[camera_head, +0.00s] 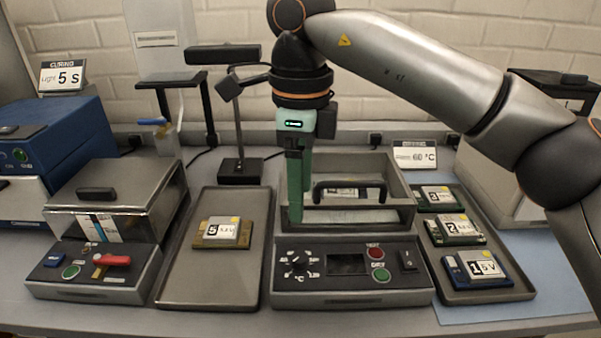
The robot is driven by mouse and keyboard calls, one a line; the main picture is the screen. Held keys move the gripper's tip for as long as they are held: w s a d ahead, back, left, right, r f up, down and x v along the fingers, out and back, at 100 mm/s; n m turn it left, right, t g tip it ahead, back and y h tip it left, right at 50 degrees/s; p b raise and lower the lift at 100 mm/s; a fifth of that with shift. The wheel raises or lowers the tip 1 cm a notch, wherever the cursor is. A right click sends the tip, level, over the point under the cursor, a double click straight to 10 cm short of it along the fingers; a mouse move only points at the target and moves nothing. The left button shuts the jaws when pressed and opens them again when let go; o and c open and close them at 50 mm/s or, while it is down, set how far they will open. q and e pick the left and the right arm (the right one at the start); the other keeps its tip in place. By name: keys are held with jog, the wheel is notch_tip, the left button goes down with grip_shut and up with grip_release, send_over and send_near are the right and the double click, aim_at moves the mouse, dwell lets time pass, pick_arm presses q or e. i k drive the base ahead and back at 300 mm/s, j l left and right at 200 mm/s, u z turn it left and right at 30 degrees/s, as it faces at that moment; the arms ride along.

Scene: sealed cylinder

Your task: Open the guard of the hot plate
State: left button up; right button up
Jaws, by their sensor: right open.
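The hot plate (352,270) stands at the centre, with a dial, a dark display, red and green buttons and a switch on its front panel. Its guard (408,205) is a grey box-shaped frame behind the panel, with a black bar handle (350,186) at the front. A board with a label shows partly behind the handle. My right gripper (299,200) points down with green fingers at the left end of the guard, left of the handle. It is open, and I see nothing between its fingers. Whether a finger touches the guard is unclear. My left gripper is out of view.
A tray (175,285) with one labelled board (222,232) lies to the left. A metal-lidded device (120,200) with a red lever stands beyond it. A tray (482,295) with 3 boards lies right. A black lamp stand (240,170) rises behind. My right arm spans the upper right.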

aim_at(383, 162)
jog(key=k, duration=1)
